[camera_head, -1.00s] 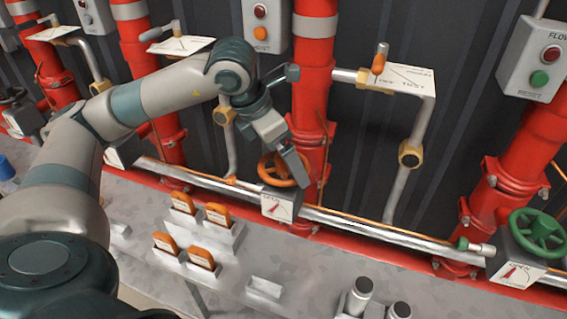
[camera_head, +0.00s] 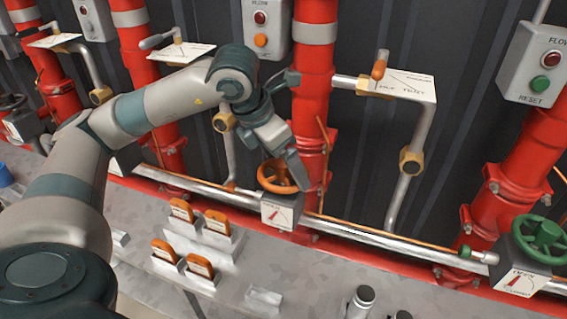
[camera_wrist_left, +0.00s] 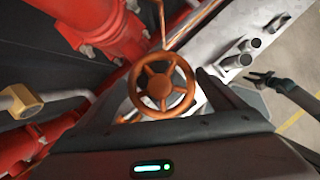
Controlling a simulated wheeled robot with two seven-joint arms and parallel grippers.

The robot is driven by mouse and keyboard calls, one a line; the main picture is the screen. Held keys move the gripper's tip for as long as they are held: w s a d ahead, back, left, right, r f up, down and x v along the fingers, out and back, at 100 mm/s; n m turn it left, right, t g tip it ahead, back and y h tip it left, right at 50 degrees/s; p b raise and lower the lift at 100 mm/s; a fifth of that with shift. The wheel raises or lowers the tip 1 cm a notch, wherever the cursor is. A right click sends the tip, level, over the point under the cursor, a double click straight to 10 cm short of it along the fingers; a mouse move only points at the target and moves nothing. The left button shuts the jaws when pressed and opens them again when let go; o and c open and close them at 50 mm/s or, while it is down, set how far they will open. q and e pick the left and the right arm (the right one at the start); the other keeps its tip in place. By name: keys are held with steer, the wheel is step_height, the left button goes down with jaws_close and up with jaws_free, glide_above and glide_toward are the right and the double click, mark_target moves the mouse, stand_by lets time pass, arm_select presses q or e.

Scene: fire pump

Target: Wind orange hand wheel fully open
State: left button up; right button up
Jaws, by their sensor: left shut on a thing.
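The orange hand wheel (camera_head: 272,180) sits above a small box with a dial plate (camera_head: 281,212) carrying a red pointer, in front of a red pipe. It also shows from above in the left wrist view (camera_wrist_left: 160,90), with several spokes and a hub. My left gripper (camera_head: 297,172) reaches down to the right side of the wheel and is shut on its rim. The exact finger contact is hidden. In the left wrist view, the dark fingers (camera_wrist_left: 160,115) flank the wheel's near side. A dark pronged gripper, seemingly my right one (camera_wrist_left: 262,80), shows small at the right.
A green hand wheel (camera_head: 540,238) stands at the right. Orange tags (camera_head: 182,210) stand in grey holders on the bench. A silver pipe (camera_head: 370,231) runs behind along the bench.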

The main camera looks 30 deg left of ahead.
arm_select(q)
steer(key=n+y, duration=0.1)
steer(key=n, duration=0.2)
steer(key=shift+d+n, duration=0.15)
steer(key=shift+n, duration=0.25)
steer(key=shift+n+y, duration=0.6)
steer(key=shift+n, duration=0.5)
